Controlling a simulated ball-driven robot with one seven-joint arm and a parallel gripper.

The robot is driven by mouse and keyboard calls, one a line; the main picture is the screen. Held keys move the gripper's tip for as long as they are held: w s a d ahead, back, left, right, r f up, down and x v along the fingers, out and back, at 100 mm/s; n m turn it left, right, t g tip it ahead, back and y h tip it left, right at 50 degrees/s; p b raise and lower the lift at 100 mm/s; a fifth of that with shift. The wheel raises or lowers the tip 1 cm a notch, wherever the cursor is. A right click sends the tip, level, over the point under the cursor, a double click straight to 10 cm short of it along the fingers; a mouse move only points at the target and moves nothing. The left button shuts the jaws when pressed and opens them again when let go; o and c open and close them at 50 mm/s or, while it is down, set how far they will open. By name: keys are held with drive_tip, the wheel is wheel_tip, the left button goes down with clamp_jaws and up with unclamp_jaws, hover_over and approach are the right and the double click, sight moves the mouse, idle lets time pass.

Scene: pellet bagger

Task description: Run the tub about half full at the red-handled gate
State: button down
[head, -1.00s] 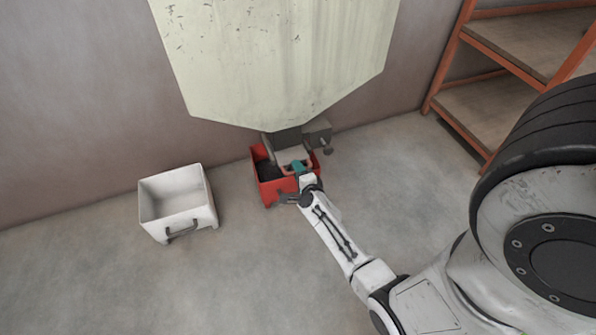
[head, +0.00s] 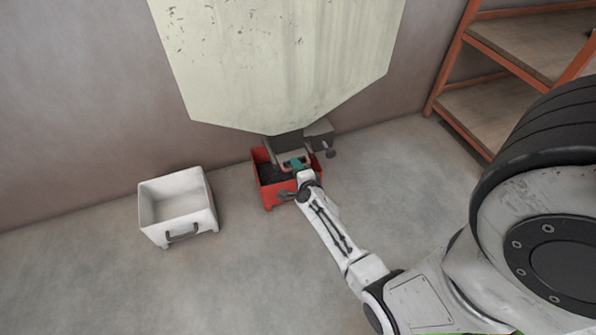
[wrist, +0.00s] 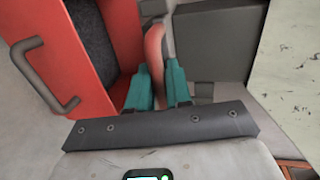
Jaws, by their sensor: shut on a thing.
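The red tub (head: 262,182) stands on the floor under the spout of the pale hopper (head: 285,60). Dark pellets (head: 270,172) lie inside it; the wrist view shows them as a dark mass (wrist: 92,40) beside the tub's red wall (wrist: 68,58). How deep they are is hard to tell. My gripper (head: 298,164) is over the tub's right part at the gate. In the wrist view its teal fingers (wrist: 159,88) are shut on the red gate handle (wrist: 154,48). The tub's grey bar handle (wrist: 42,75) is free at the left.
An empty white tub (head: 178,208) stands on the floor to the left. A grey box (head: 319,132) sits beside the spout. An orange-framed shelf (head: 470,100) stands at the right by the wall. The floor between the tubs is clear.

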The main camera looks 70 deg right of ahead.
drive_tip(key=shift+w+d, duration=0.25)
drive_tip(key=shift+w, duration=0.05)
drive_tip(key=c, duration=1.2)
unclamp_jaws()
drive_tip(key=p+v, duration=0.4)
drive_tip(key=v, duration=0.6)
drive_tip(key=shift+s+a+r, duration=0.1)
drive_tip(key=shift+s+a, duration=0.15)
drive_tip(key=shift+p, duration=0.3)
